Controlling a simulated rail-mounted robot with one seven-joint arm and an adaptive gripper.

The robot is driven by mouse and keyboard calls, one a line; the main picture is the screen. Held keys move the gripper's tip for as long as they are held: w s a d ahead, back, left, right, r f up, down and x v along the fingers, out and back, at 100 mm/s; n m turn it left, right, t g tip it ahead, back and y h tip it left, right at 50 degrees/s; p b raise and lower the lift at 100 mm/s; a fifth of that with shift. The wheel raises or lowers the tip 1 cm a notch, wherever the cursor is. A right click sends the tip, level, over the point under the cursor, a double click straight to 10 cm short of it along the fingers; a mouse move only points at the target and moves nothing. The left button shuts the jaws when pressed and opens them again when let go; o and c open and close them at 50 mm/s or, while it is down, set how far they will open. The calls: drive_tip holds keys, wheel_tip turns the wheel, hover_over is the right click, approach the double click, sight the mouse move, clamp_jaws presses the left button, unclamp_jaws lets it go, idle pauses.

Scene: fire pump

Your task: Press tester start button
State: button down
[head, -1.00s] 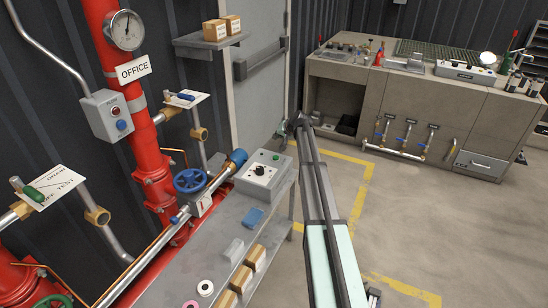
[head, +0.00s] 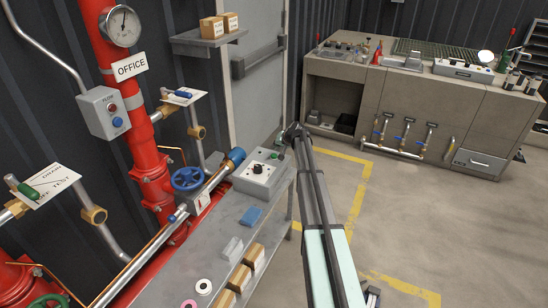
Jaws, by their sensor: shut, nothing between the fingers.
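The tester looks to be the grey box (head: 258,178) on the metal bench, with a black knob (head: 257,169) on its sloped top. A small green spot, which may be the start button (head: 281,157), shows near its far right corner. My gripper (head: 282,141) is shut and empty, just beyond and above that corner. Its fingers are small and dark here, and I cannot tell whether they touch the box.
A blue handwheel (head: 188,179) and a pipe with a blue end stand left of the box. A blue block (head: 251,215), small cartons (head: 239,277) and rings lie on the bench. A workbench (head: 415,110) stands at the back right. The floor between is clear.

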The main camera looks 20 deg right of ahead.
sight(275, 156)
drive_tip(key=shift+f+b, duration=0.5)
drive_tip(key=shift+f, duration=0.7)
drive_tip(key=shift+f, duration=0.1)
idle(0.4)
drive_tip(key=shift+f+b, duration=0.35)
drive_tip(key=shift+b, duration=0.15)
drive_tip(key=shift+f+b, duration=0.4)
drive_tip(key=shift+f, duration=0.1)
idle(0.7)
drive_tip(key=shift+r, duration=0.1)
idle(0.3)
drive_tip(key=shift+r, duration=0.85)
drive_tip(key=shift+r+p, duration=0.75)
drive_tip(key=shift+r, duration=1.75)
